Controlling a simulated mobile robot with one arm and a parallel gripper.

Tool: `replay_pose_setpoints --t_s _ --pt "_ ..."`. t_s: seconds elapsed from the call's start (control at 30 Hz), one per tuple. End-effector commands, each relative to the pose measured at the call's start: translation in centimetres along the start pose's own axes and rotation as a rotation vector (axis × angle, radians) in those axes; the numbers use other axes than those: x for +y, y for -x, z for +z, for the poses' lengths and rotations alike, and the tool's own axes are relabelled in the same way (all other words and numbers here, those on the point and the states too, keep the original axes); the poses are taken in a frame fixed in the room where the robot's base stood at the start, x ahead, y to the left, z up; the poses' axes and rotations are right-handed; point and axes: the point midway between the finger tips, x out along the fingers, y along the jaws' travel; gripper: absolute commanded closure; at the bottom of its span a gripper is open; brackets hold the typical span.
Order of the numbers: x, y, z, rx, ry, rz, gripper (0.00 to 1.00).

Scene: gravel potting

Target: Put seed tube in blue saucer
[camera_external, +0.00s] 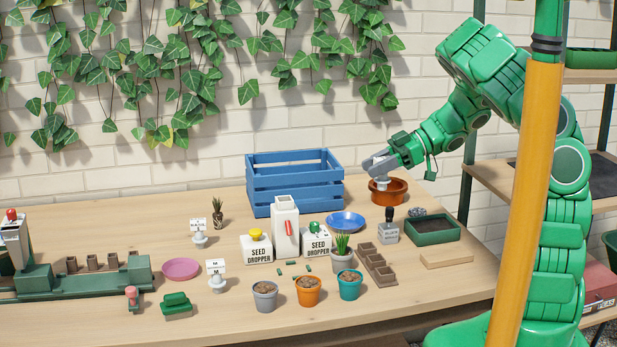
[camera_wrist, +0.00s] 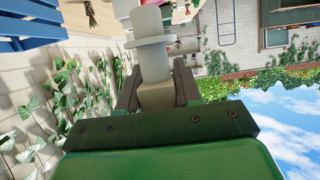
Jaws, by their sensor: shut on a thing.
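The blue saucer (camera_external: 345,223) lies on the table in front of the blue crate's right end and looks empty. My gripper (camera_external: 376,163) is to the right of and behind the saucer, over a terracotta bowl (camera_external: 388,198). In the wrist view my gripper (camera_wrist: 157,88) is shut on a pale grey flanged tube (camera_wrist: 152,57), which looks like the seed tube. The tube's lower end (camera_external: 382,184) shows below the fingers at the bowl's opening. I cannot tell whether it touches the bowl.
The blue slatted crate (camera_external: 295,190) stands left of my gripper. A white bottle (camera_external: 285,228) and two seed dropper boxes (camera_external: 256,249) stand left of the saucer. A black-handled grey block (camera_external: 388,233) and green tray (camera_external: 432,231) are at right.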

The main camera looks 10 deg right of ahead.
Motion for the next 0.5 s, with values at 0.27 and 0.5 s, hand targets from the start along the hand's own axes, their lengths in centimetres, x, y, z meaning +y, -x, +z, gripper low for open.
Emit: replay_pose_setpoints --t_s 0.27,0.5 --pt "0.0 -1.0 2.3 0.002 -0.001 -0.001 0.96" --pt "0.5 -1.5 3.2 0.000 0.001 -0.001 0.96"
